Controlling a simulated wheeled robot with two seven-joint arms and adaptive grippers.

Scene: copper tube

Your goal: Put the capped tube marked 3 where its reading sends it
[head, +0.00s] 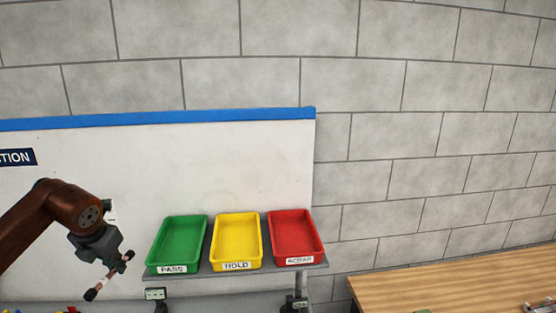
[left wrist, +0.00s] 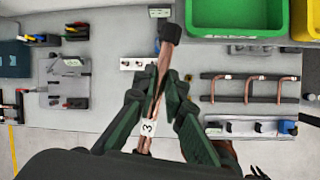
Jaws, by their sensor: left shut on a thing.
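My left gripper (head: 117,262) is shut on the capped tube marked 3, held in the air left of the green tray. In the left wrist view the copper tube (left wrist: 147,128) shows a white label with a 3 and a black cap at its far end, between the fingers of the left gripper (left wrist: 166,88). In the head view the tube (head: 105,280) is tilted, with black ends. The green PASS tray (head: 174,268), yellow HOLD tray (head: 236,265) and red tray (head: 299,260) stand in a row; the red one's label is hard to read. All three look empty. My right gripper is out of view.
The trays sit on a grey shelf (head: 318,267) before a white panel (head: 130,145) with a blue top edge. A wooden table (head: 450,280) is at the lower right. The left wrist view shows several copper tubes on a rack (left wrist: 247,99) below.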

